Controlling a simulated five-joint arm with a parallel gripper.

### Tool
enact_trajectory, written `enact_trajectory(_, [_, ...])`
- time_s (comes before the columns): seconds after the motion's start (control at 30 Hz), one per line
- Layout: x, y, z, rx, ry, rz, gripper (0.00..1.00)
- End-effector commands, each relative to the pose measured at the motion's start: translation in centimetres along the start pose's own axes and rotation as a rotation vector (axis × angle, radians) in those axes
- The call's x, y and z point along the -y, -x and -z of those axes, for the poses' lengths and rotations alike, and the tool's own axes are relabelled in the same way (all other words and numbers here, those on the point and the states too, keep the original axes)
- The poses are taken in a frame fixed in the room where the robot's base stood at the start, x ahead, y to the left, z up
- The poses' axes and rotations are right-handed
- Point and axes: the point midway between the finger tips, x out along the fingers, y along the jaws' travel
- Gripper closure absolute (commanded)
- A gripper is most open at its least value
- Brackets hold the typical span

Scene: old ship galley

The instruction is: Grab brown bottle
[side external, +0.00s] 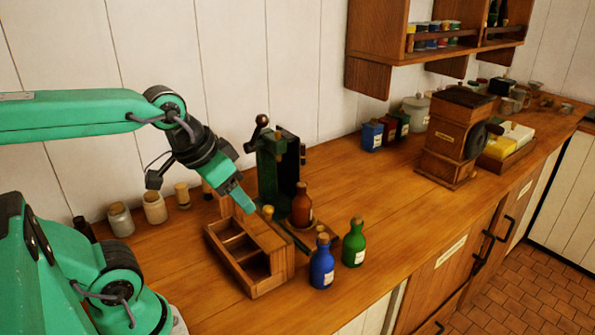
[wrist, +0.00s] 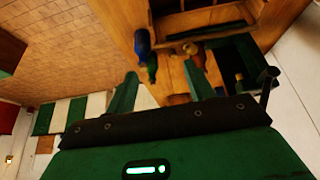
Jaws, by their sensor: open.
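The brown bottle (side external: 302,208) stands upright at the foot of a dark green press-like device (side external: 277,170), behind the blue bottle (side external: 322,265) and the green bottle (side external: 354,244). My gripper (side external: 244,204) is to the left of the brown bottle, above the wooden compartment box (side external: 262,270), and does not touch the bottle. In the wrist view my gripper (wrist: 160,69) is open with nothing between its fingers. There the brown bottle (wrist: 199,56) seems to show near the right fingertip, partly hidden. The blue bottle (wrist: 142,42) and green bottle (wrist: 152,70) show between the fingers.
Small corked jars (side external: 155,207) stand along the wall at the left. A wooden grinder (side external: 453,137) and several coloured tins (side external: 373,136) stand further back. A wall shelf (side external: 430,45) hangs above. The counter (side external: 390,195) is clear right of the bottles, up to its front edge.

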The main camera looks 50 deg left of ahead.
Motion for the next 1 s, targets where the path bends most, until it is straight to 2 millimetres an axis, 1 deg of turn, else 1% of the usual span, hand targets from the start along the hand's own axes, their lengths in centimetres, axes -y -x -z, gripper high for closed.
enact_trajectory(0.23, [0.8, -0.3, 3.2, 0.061, 0.061, 0.015, 0.47])
enact_trajectory(0.53, [2.3, -1.8, 8.2, 0.157, 0.161, 0.039, 0.47])
enact_trajectory(0.77, [3.9, -4.0, 11.7, 0.231, 0.239, 0.058, 0.47])
enact_trajectory(1.0, [5.9, -7.1, 14.9, 0.306, 0.320, 0.078, 0.47])
